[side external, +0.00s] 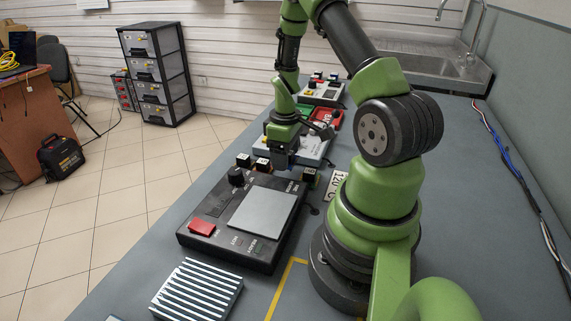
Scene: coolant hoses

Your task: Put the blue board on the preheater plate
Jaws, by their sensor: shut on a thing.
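The preheater is a black unit with a flat grey plate (263,211) on top, a red switch and a dark knob. The plate is bare. My gripper (283,160) points down just beyond the far edge of the preheater, above the bench by a pale box. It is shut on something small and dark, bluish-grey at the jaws. I cannot tell from this view whether that is the blue board. No blue board shows clearly anywhere else. My gripper and arm hide part of the area behind.
A ribbed metal block (197,290) lies in front of the preheater. Small black blocks (243,160) stand along its far edge. A pale box (312,149), red and green trays (328,115) and another control unit (322,92) stand farther back. Cables run along the right.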

